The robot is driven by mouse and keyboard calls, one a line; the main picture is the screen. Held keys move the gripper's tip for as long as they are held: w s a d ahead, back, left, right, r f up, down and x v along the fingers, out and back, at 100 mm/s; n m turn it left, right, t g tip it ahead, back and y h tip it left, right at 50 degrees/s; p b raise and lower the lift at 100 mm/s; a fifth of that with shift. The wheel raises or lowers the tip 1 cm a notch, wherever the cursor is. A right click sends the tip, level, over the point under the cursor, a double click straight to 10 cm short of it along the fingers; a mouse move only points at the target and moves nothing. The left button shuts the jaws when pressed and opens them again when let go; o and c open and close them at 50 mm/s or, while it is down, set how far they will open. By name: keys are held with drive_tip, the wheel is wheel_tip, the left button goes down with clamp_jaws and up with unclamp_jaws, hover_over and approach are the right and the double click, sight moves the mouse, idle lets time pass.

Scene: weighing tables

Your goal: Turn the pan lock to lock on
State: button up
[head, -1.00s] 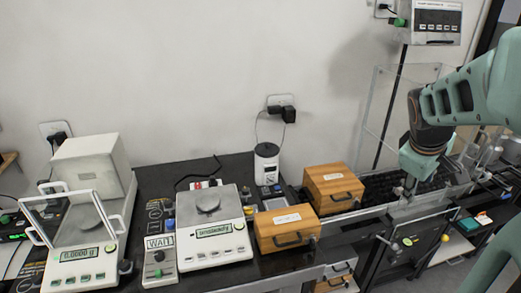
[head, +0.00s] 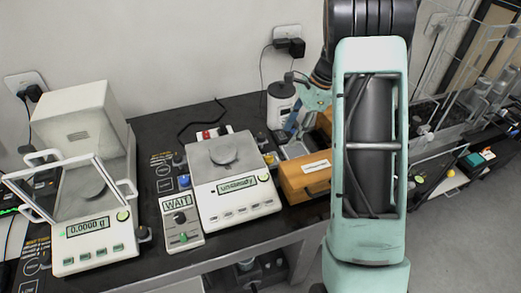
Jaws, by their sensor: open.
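No label reading pan lock is legible, so I cannot tell which knob it is. The left balance (head: 85,250) reads 0.0000 g and has a dark knob (head: 143,234) at its front right corner. The middle balance (head: 240,205) has a round pan (head: 223,154) and a display too small to read. Between them stands a grey box (head: 182,226) with a WAIT display, a black knob (head: 180,217) and a green knob (head: 184,238). A blue knob (head: 184,181) sits behind it. My gripper (head: 292,122) is open behind the middle balance's right side, partly hidden by my arm.
A wooden drawer box (head: 305,178) stands right of the middle balance, partly behind my arm. A white canister (head: 281,103) stands beside my gripper. A black cable lies on the dark table (head: 150,128) behind the balances. Clear glass panels stand at the right.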

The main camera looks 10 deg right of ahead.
sight(272, 156)
drive_tip(key=shift+m, duration=0.4)
drive_tip(key=x, duration=0.4)
drive_tip(key=a+x, duration=0.1)
drive_tip(key=x, duration=0.7)
drive_tip(key=shift+w+a+r+p, duration=0.25)
drive_tip(key=shift+w+r+p, duration=0.1)
clamp_jaws()
